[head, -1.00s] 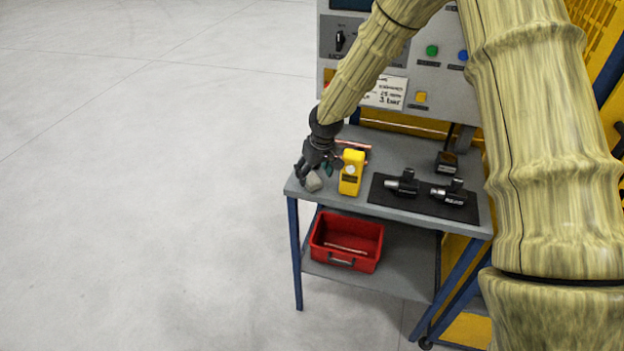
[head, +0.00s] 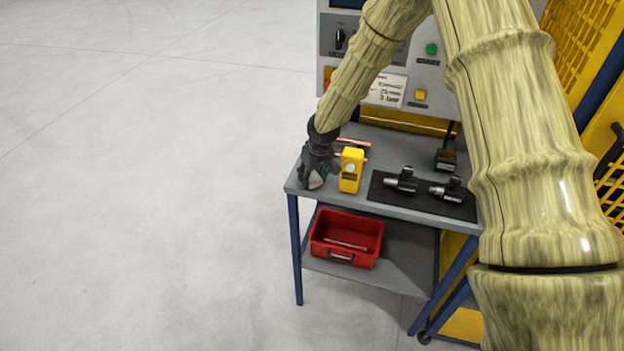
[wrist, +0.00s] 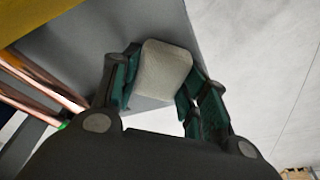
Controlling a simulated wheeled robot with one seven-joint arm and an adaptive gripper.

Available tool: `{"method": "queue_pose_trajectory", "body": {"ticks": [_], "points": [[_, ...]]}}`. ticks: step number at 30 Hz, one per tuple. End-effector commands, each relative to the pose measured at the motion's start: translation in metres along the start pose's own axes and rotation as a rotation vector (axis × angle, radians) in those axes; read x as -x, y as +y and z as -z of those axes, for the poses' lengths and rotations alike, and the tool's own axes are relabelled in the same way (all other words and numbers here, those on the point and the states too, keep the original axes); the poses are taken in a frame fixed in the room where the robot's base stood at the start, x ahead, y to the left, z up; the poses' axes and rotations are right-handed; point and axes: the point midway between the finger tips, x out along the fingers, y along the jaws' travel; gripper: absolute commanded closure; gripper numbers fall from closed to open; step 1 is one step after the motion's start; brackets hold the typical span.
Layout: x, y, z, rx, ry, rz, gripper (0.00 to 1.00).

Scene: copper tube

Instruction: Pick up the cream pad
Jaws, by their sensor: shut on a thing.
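The cream pad (wrist: 163,70) is a pale, rounded block that shows between the fingers in the wrist view. My gripper (wrist: 158,88) is shut on it, with a green-faced finger at each side. In the head view my gripper (head: 313,180) is at the left end of the grey table top (head: 300,188), and the pad (head: 316,181) shows only in part between the dark fingers. I cannot tell whether the pad still touches the table.
A yellow device (head: 351,170) stands close to the right of my gripper. Copper tubes (wrist: 45,88) lie behind it. Two dark tools (head: 403,181) rest on a black mat (head: 425,206). A red bin (head: 345,240) sits on the lower shelf. Open floor lies left.

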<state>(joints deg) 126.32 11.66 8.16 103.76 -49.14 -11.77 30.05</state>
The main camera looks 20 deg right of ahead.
Motion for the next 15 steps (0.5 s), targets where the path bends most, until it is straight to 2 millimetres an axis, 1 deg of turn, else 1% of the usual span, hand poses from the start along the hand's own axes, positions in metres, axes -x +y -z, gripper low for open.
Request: {"method": "queue_pose_trajectory", "body": {"ticks": [10, 15], "points": [[0.002, 0.0, 0.001, 0.0, 0.001, 0.0, 0.8], [0.013, 0.0, 0.005, -0.002, 0.003, 0.0, 0.8]]}}
